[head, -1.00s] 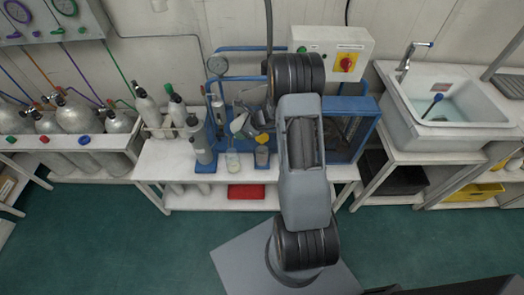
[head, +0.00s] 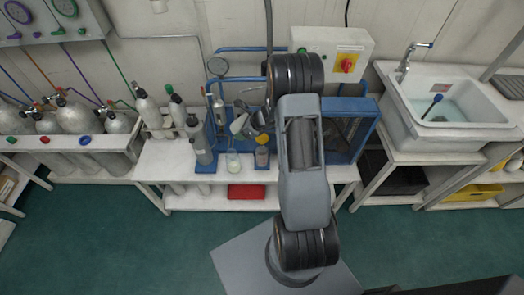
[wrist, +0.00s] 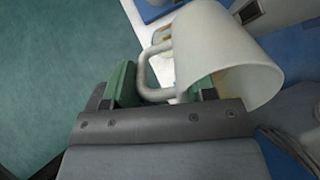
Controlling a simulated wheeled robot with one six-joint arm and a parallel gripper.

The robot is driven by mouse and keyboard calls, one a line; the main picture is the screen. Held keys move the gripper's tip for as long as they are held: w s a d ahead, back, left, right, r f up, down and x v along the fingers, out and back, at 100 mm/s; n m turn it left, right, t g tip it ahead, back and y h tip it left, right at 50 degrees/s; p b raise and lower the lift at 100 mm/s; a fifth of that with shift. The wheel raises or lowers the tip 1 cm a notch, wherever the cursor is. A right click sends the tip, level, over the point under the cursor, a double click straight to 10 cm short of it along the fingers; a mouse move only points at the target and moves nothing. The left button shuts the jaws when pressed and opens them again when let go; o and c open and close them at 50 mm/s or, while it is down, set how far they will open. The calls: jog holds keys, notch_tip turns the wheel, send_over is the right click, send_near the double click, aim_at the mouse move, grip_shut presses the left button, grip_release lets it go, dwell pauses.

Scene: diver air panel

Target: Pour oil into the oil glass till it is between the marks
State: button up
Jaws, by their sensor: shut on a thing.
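My gripper (wrist: 160,95) is shut on the handle of a white jug (wrist: 230,50), which is tilted in the wrist view. In the head view the pale jug (head: 239,124) is above the back of the workbench, left of my arm. Below it stand a small clear vessel with pale contents (head: 233,161) and a grey vessel with an amber part (head: 262,156). I cannot tell for sure which is the oil glass. Its marks and oil level are too small to read. The inside bottom of the jug is hidden.
A grey cylinder (head: 202,150) stands close left of the small vessels. A blue frame with a gauge (head: 217,66) and a box with a red switch (head: 347,63) are behind. A red tray (head: 246,191) lies on the lower shelf. A sink (head: 450,105) is at right.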

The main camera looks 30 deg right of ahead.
jog(key=shift+g+h, duration=0.6)
jog(key=shift+g, duration=0.1)
jog(key=r+p, duration=0.1)
jog(key=p, duration=0.1)
jog(key=r+p, duration=0.2)
jog(key=p, duration=0.1)
jog(key=r+p, duration=0.2)
jog(key=p, duration=0.1)
jog(key=shift+w+a+r, duration=0.2)
jog(key=shift+a, duration=0.05)
jog(key=shift+r+p, duration=0.1)
jog(key=shift+p, duration=0.2)
notch_tip(320, 180, up, 7)
jog(key=w+a+g+h+p, duration=0.2)
jog(key=g+h+p, duration=0.1)
jog(key=g+h, duration=0.1)
jog(key=shift+w+a+r+g+h+p, duration=0.2)
jog(key=shift+w+a+g+h+p, duration=0.1)
jog(key=shift+g+p, duration=0.1)
notch_tip(320, 180, up, 7)
jog(key=shift+f+n, duration=0.15)
jog(key=shift+n, duration=0.15)
